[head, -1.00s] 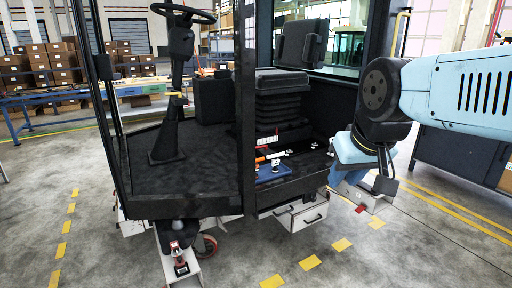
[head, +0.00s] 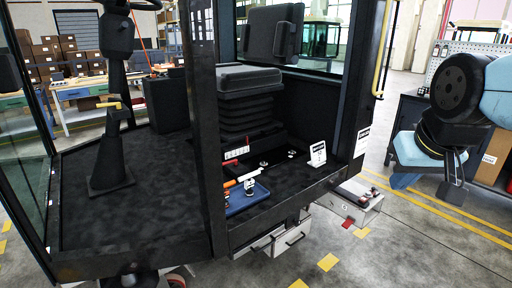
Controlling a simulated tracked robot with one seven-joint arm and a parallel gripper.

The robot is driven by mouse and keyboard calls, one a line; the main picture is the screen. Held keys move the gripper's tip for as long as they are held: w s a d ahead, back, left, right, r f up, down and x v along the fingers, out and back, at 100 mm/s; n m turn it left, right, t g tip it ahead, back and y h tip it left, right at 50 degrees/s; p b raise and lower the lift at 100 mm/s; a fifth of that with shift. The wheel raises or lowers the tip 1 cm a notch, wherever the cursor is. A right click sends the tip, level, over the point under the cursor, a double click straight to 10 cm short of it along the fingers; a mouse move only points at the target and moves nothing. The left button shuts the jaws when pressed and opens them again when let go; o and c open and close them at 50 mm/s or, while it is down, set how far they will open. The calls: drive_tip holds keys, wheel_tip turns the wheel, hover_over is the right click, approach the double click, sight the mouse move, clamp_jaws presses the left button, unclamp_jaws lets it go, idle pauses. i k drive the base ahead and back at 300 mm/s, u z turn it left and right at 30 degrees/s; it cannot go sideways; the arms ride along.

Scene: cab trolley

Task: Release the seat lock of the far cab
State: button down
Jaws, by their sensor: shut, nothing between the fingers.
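A black-framed cab (head: 202,130) fills the left and middle of the head view. Its black seat (head: 272,35) stands on a ribbed bellows (head: 252,110). On the floor at the seat's base are a red and white strip (head: 236,153) and an orange-handled bar (head: 242,178); I cannot tell which part is the seat lock. Another cab (head: 297,42) shows far behind, through the glass; its seat lock is not visible. My gripper (head: 454,198) hangs at the right, outside the near cab, shut and empty, apart from the seat and floor parts.
A blue tray (head: 245,198) with small items lies on the cab floor, beside a white sign (head: 317,153). Drawers (head: 290,237) hang under the cab, and a white box (head: 350,203) juts out at its right. A dark cabinet stands behind my arm. Floor at the lower right is clear.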

sight(235, 161)
drive_tip(key=i, duration=1.05)
drive_tip(key=u, duration=0.6)
drive_tip(key=i, duration=0.5)
drive_tip(key=u, duration=0.35)
drive_tip(key=k, duration=0.95)
drive_tip(key=u, duration=0.15)
drive_tip(key=i, duration=1)
drive_tip(key=z, duration=0.05)
